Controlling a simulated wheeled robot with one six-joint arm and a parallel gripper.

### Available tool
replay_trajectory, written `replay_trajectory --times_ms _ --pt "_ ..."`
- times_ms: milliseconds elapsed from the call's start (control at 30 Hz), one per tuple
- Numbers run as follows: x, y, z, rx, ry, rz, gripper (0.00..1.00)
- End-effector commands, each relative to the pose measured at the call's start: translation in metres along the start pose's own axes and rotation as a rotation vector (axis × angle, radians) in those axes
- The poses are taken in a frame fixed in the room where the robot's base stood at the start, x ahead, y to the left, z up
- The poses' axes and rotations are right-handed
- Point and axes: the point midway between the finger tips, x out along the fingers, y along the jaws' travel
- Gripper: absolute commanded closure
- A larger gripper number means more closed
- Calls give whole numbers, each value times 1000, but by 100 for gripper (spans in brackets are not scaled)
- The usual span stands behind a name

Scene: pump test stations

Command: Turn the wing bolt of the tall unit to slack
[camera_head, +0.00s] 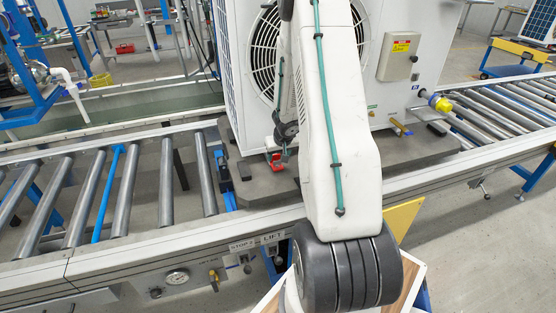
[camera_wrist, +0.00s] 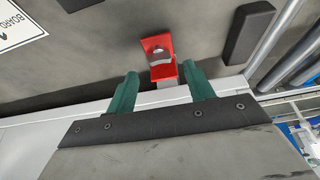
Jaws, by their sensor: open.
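The tall unit (camera_head: 235,75) is a white cabinet with a round fan grille, standing on a dark grey base board (camera_head: 265,190) on the roller line. A small red part (camera_head: 276,162) sits at the board near the unit's foot. In the wrist view it is a red bracket (camera_wrist: 164,70) with a grey metal piece on it; I cannot tell for sure whether this is the wing bolt. My gripper (camera_wrist: 160,69) is open, its two green fingers apart on either side of the red bracket's lower end, with nothing held. Contact cannot be told. My arm hides part of the unit.
A dark block (camera_wrist: 249,32) lies right of the red bracket in the wrist view. Conveyor rollers (camera_head: 165,185) run left and right.

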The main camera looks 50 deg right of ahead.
Motion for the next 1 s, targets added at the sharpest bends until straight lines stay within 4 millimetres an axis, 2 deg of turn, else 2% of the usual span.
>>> replay_trajectory --times_ms 200,400,833,867,1000 --pt "20 0 1 2 -2 0 47" --pt "32 0 1 1 -2 0 47" --pt "37 0 0 0 -1 1 47" --pt "37 0 0 0 -1 1 50" --pt "37 0 0 0 -1 1 89"
